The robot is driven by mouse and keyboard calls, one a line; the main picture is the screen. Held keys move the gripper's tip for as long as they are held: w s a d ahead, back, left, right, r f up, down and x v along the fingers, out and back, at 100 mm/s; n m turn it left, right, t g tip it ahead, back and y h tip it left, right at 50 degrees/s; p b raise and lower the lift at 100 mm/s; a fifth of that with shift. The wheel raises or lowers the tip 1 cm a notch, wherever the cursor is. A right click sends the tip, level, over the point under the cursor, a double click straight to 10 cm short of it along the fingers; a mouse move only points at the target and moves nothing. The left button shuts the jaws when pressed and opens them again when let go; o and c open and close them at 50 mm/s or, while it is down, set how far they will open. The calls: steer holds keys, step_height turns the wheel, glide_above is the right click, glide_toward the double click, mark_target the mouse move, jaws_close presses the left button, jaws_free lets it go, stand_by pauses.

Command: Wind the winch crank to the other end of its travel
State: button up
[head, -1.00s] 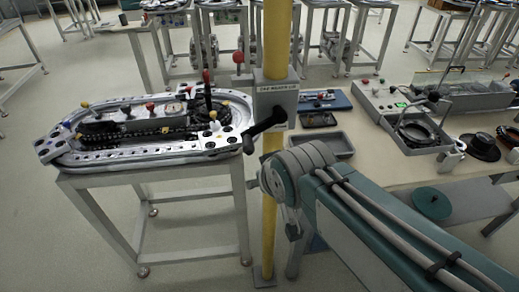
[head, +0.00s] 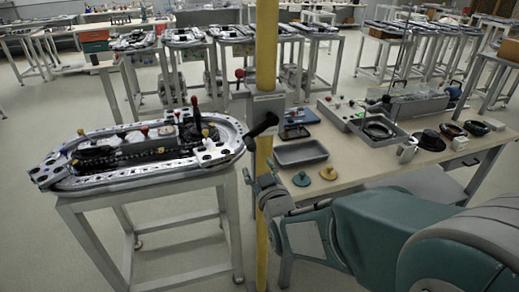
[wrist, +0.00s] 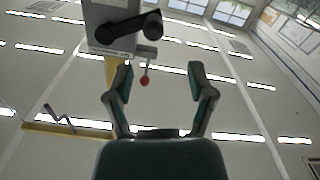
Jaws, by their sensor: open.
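The winch is a grey box (head: 267,106) on a yellow post (head: 266,50). A red knob on a stalk (head: 239,74) stands beside the box. In the wrist view the box (wrist: 105,38) and black crank (wrist: 135,24) are at the top, with the red knob (wrist: 145,81) below. My gripper (wrist: 163,85) is open and empty, its fingers apart from the crank. In the head view my gripper (head: 268,190) is below the crank, near the post; its fingertips are unclear.
A ring track (head: 140,150) on a metal stand is left of the post. A bench (head: 380,165) at right holds a grey tray (head: 300,152), a control box (head: 340,110) and small parts. More track tables stand behind. Open floor lies between.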

mark_target(252, 150)
steer(key=w, duration=0.4)
steer(key=shift+d, duration=0.2)
steer(key=x, duration=0.3)
steer(key=a+x, duration=0.1)
steer(key=x, duration=0.2)
steer(key=shift+w+a+f, duration=0.1)
steer(key=shift+a, duration=0.1)
steer(key=shift+w+d, duration=0.15)
steer(key=shift+w, duration=0.1)
steer(key=shift+d, duration=0.25)
steer(key=shift+a, duration=0.1)
steer(key=c, duration=0.9)
steer(key=shift+a, duration=0.1)
jaws_close()
